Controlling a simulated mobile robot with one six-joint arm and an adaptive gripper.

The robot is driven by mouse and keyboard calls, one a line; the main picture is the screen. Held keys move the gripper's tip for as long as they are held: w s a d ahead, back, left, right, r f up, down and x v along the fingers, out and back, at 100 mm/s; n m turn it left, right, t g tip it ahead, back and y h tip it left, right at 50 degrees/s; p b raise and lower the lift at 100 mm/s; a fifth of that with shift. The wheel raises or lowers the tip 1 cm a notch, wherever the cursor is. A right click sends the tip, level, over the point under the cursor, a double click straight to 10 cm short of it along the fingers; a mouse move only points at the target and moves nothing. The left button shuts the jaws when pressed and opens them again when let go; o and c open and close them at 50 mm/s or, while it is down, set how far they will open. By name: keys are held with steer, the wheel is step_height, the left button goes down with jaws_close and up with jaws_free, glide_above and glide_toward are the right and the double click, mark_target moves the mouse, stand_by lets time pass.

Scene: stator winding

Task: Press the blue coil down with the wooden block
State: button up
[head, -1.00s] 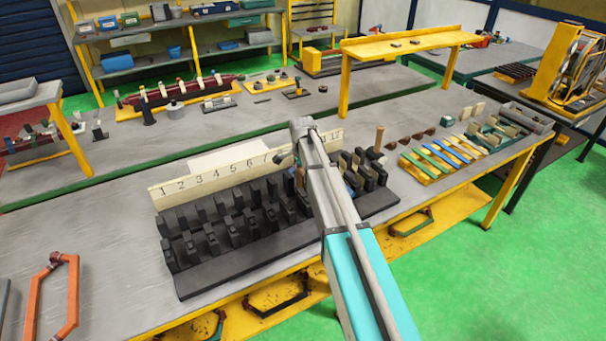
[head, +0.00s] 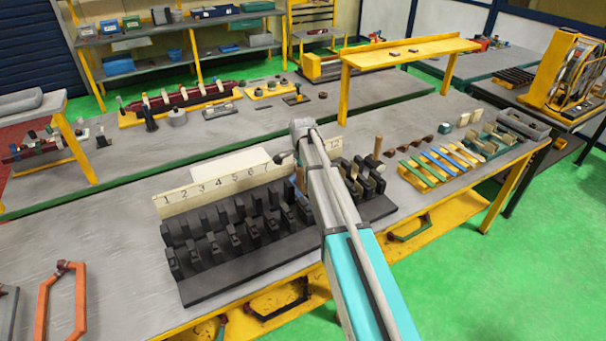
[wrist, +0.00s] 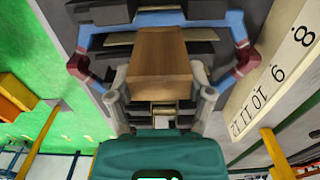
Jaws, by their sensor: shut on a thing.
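In the wrist view my gripper (wrist: 160,88) is shut on the wooden block (wrist: 160,62), with a grey finger on each side. The blue coil (wrist: 225,24) spreads out on both sides of the block, with dark red sleeves (wrist: 246,58) at its bent ends. In the head view the black slotted stator model (head: 225,278) lies on the bench. My arm hides most of the gripper and coil there.
A numbered board (head: 205,190) stands along the stator's back edge. Wedge strips (head: 440,160) and a wooden peg (head: 378,146) lie to the right. An orange coil (head: 78,300) lies at the left. A yellow raised shelf (head: 410,50) stands behind.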

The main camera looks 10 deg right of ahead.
steer(key=shift+r+p, duration=3.35)
steer(key=shift+r, duration=0.3)
steer(key=shift+s+f, duration=0.1)
steer(key=shift+f, duration=0.05)
